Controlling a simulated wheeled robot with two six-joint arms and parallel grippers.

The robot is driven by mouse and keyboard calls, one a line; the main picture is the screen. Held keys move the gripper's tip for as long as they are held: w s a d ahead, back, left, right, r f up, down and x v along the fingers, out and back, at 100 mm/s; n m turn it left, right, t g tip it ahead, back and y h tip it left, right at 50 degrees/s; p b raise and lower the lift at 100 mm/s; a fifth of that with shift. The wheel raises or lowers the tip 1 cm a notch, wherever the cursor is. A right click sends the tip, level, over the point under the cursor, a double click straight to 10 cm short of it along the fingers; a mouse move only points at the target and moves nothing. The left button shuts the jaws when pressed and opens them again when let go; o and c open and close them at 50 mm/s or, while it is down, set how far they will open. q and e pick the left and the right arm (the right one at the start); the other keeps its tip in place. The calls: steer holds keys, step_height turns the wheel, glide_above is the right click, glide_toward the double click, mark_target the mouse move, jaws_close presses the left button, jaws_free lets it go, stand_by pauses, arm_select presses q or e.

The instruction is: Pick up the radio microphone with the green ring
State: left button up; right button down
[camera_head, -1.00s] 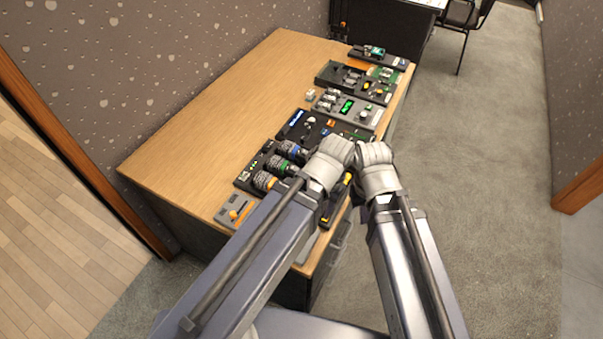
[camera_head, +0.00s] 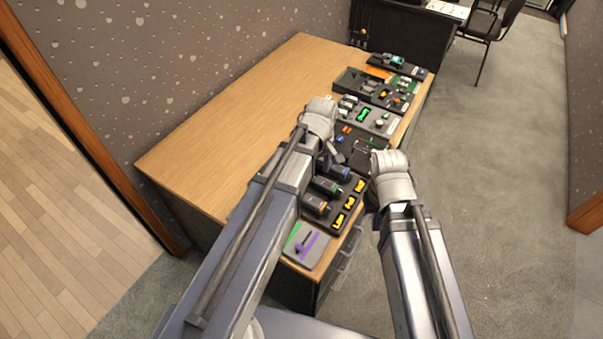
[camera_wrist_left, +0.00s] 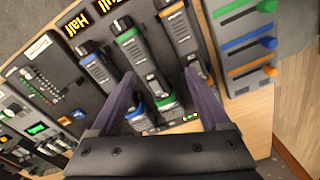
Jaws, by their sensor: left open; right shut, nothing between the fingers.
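The radio microphone with the green ring (camera_wrist_left: 128,38) lies in a dark rack between two others in the left wrist view. It also shows in the head view (camera_head: 328,187). The microphone with the blue ring (camera_wrist_left: 95,67) and the one with the orange ring (camera_wrist_left: 178,22) lie on either side. My left gripper (camera_wrist_left: 160,74) is open above the rack, its fingers on either side of the green-ringed microphone's lower part; contact cannot be told. My right gripper (camera_head: 373,197) is shut and empty near the table's right edge, its fingers mostly hidden.
A fader panel (camera_wrist_left: 240,45) with coloured sliders sits beside the orange-ringed microphone. A dark panel with switches (camera_wrist_left: 45,88) is on the rack's other side. More equipment (camera_head: 375,118) lines the table's right side. The wooden table (camera_head: 230,120) is bare on its left.

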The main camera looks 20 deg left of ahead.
arm_select(q)
steer(key=w+a+n, duration=0.3)
steer(key=n, duration=0.1)
steer(key=shift+w+a+r, duration=0.1)
steer(key=shift+w, duration=0.05)
steer(key=shift+f+b, duration=1.25)
steer(key=shift+f, duration=0.05)
steer(key=shift+f, duration=0.1)
steer(key=f+b, duration=0.5)
steer(key=shift+w+d+f, duration=0.1)
steer(key=shift+d, duration=0.1)
jaws_close()
